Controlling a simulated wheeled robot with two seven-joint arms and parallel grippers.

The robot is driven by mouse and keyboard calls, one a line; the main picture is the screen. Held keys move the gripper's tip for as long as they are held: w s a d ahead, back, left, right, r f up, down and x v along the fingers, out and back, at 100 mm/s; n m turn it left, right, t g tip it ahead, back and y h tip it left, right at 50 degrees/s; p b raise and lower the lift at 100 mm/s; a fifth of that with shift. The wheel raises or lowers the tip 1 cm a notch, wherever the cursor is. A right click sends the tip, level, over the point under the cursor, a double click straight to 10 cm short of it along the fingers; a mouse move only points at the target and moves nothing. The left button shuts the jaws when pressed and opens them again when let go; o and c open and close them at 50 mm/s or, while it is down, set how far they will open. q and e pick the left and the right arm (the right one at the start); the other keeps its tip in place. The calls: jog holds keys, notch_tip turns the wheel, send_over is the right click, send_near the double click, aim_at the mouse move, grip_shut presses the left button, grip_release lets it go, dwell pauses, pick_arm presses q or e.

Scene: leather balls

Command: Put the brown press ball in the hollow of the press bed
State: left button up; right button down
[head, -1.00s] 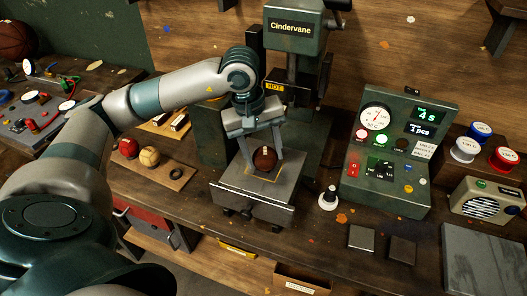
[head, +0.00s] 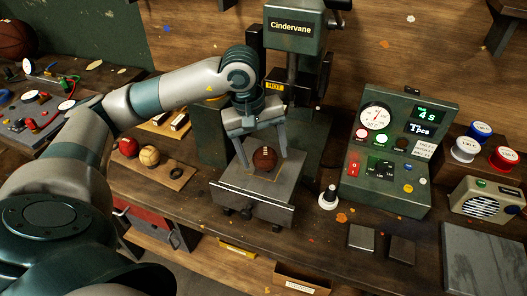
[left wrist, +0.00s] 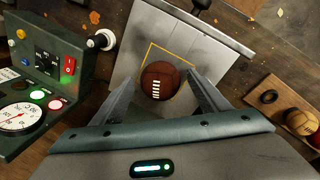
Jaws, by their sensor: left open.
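The brown press ball (head: 264,159), with white lacing, sits on the grey press bed (head: 234,188) inside a yellow outline. In the left wrist view the ball (left wrist: 160,80) shows between the fingertips of my left gripper (left wrist: 160,88), its laces facing the camera. My left gripper (head: 264,155) is open and points down, one finger on each side of the ball. I see a gap beside the fingers. The hollow itself is hidden under the ball. My right gripper is not in view.
The green press head (head: 294,30) marked Cindervane stands behind. A control box (head: 385,185) with a gauge is to the right, and a white-based knob (head: 329,197) is near the bed. A wooden board (head: 165,180) with a red ball and a tan ball lies left.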

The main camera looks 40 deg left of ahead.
aim_at(264, 151)
pick_arm(q)
jog(key=shift+r, duration=0.45)
jog(key=r, duration=0.1)
jog(key=r+b, duration=0.1)
jog(key=r, duration=0.2)
jog(key=shift+s+a, duration=0.25)
jog(key=shift+a, duration=0.05)
notch_tip(264, 151, up, 7)
jog(key=s+b, duration=0.1)
jog(key=shift+a+b, duration=0.3)
jog(key=shift+a, duration=0.15)
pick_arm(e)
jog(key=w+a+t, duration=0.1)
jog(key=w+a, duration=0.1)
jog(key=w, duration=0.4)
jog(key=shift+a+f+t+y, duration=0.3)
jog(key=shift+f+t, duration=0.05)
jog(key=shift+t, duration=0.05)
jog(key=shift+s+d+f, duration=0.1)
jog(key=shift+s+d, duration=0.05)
